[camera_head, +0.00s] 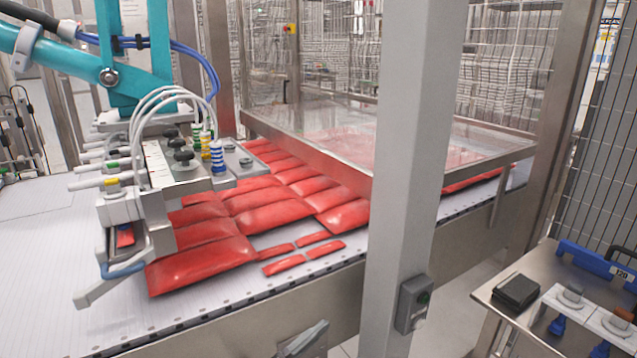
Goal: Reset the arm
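A vacuum picker arm with teal links (135,50) reaches in from the upper left. Its metal picker head (185,170), with hoses, coloured fittings and black knobs, hangs low over the left part of the white conveyor (40,235). The head's lower end is close to a large red pouch (200,265); I cannot tell whether they touch. Rows of red pouches (270,213) lie behind it, and several small red packs (285,263) lie in front. Neither of my grippers is in view.
A grey post (412,150) with a small dark control box (412,303) stands in front of the conveyor. A clear guard (310,115) covers its far part. A metal side table (510,300) at the right holds a black block (515,291) and tools. Mesh fencing stands behind.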

